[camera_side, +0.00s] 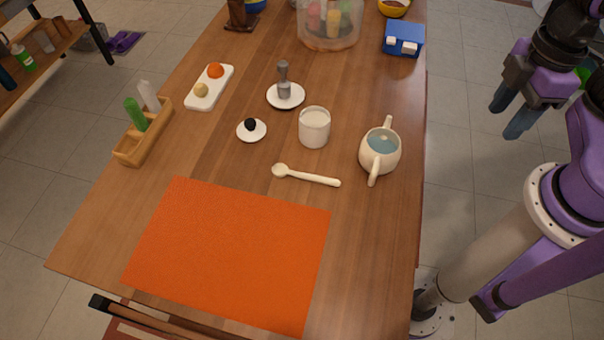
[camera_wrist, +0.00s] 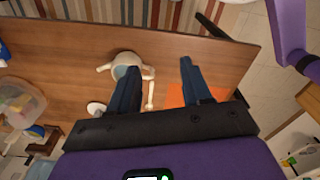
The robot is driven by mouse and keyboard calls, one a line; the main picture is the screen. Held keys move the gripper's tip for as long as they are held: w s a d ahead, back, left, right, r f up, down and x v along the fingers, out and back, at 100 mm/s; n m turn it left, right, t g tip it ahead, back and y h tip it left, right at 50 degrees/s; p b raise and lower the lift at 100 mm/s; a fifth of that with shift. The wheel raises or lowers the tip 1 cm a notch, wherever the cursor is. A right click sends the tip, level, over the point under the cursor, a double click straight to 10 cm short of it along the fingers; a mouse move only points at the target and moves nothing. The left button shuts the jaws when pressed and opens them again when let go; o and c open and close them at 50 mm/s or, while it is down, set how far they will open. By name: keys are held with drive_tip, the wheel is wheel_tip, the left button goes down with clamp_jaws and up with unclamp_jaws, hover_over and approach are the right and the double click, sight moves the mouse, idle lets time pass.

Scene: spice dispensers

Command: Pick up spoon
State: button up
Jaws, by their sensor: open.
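A cream spoon (camera_side: 308,177) lies flat on the wooden table (camera_side: 225,150), its bowl to the left and its handle to the right, between the orange mat (camera_side: 230,255) and the white cup (camera_side: 314,130). My gripper (camera_side: 507,118) is open and empty, off the table's right edge and well apart from the spoon. In the wrist view my gripper (camera_wrist: 160,68) shows two dark, spread fingers. A pale strip that looks like the spoon (camera_wrist: 151,92) shows between them, partly hidden by the left finger.
A two-handled cream pot (camera_side: 380,152) stands right of the spoon, on my gripper's side. A small white dish (camera_side: 259,135) with a black item lies behind the bowl. A wooden holder (camera_side: 127,155) stands at the left. The table around the handle is clear.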

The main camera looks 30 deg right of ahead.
drive_tip(key=w+a+f+m, duration=0.2)
drive_tip(key=w+a+f, duration=0.1)
drive_tip(key=w+a, duration=0.9)
drive_tip(key=m, duration=0.2)
hover_over(313, 176)
drive_tip(key=f, duration=2)
drive_tip(key=shift+w+d+f, duration=0.25)
drive_tip(key=shift+d+f, duration=0.05)
drive_tip(key=shift+s+a+f, duration=0.1)
drive_tip(key=shift+a+f, duration=0.05)
drive_tip(key=shift+f, duration=1.2)
drive_tip(key=shift+s+a+f, duration=0.1)
drive_tip(key=shift+a+f, duration=0.05)
drive_tip(key=shift+f, duration=1.15)
clamp_jaws()
